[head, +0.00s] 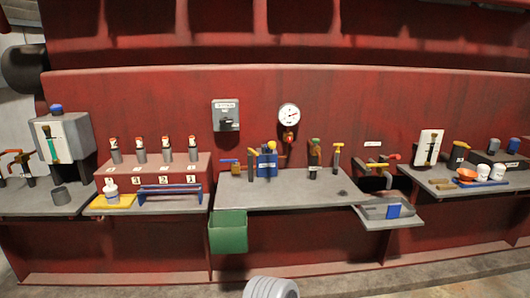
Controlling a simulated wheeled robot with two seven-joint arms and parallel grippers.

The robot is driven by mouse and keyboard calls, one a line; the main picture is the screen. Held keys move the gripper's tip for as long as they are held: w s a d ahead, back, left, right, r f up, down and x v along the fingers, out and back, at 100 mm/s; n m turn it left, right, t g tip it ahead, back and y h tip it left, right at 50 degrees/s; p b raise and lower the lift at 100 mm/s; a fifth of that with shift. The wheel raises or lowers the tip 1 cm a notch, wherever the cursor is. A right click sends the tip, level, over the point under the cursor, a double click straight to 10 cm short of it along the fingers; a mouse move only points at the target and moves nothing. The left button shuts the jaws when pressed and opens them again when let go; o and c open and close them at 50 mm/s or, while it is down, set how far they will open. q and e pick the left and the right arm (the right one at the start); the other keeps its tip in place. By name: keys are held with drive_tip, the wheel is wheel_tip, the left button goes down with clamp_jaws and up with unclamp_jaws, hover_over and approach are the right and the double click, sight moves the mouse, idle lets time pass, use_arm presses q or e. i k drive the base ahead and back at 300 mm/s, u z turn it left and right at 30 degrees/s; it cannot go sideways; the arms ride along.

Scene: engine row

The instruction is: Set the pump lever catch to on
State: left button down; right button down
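A blue block-shaped fitting with a yellow-topped upright (266,161) stands on the middle bench and looks like the pump; I cannot be sure. To the right stand a green-topped fitting (314,158) and a yellow T-handled upright (337,155). Which part is the lever catch, and its setting, are too small to tell. Neither of my grippers shows in the head view.
The middle bench (280,195) has a clear front. A green bin (228,232) hangs at its left front corner. A tray (390,211) juts out at the right. A gauge (289,116) and grey box (225,115) are on the red wall. Side benches hold several fittings.

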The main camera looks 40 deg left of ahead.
sight(251, 151)
drive_tip(key=u, duration=0.5)
drive_tip(key=i, duration=1.6)
drive_tip(key=u, duration=1)
